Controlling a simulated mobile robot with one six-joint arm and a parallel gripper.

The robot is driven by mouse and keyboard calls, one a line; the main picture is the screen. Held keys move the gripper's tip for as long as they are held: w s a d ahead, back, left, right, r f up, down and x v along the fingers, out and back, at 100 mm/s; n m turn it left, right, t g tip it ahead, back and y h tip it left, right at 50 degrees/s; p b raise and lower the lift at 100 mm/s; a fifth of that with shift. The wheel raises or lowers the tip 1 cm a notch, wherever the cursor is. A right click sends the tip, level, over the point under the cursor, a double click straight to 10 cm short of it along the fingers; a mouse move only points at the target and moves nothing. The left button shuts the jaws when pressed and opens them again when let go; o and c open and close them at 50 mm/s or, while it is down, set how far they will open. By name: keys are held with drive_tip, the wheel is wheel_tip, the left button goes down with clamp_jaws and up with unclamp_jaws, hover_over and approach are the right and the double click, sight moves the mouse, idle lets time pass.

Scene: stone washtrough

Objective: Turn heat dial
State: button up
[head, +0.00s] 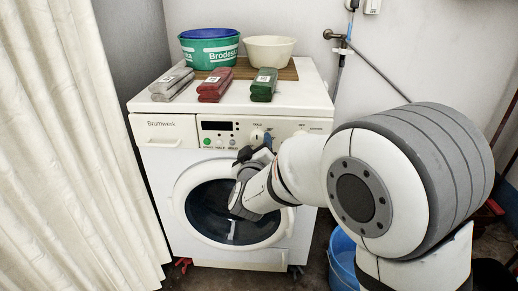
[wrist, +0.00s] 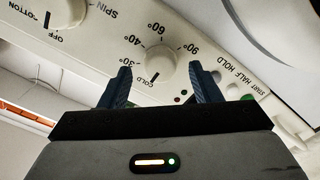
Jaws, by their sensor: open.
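The heat dial (wrist: 160,63) is a round, off-white knob on the washing machine's panel, marked COLD, 30, 40, 60 and 90. The wrist view shows the panel upside down. The dark mark on the knob points toward COLD. My gripper (wrist: 160,70) is open, with one dark blue finger on each side of the dial and a visible gap on both sides. How far the fingertips are from the panel is hard to tell. In the head view the dial (head: 257,135) shows just above my gripper (head: 258,144), partly covered by it.
A second dial (wrist: 65,12) marked OFF, COTTON and SPIN is beside the heat dial. Buttons (head: 220,142) and a display are left of it in the head view. Packets (head: 215,85) and basins (head: 268,50) stand on top of the washing machine (head: 185,165). A curtain (head: 70,150) hangs left.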

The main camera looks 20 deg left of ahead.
drive_tip(key=shift+x, duration=0.75)
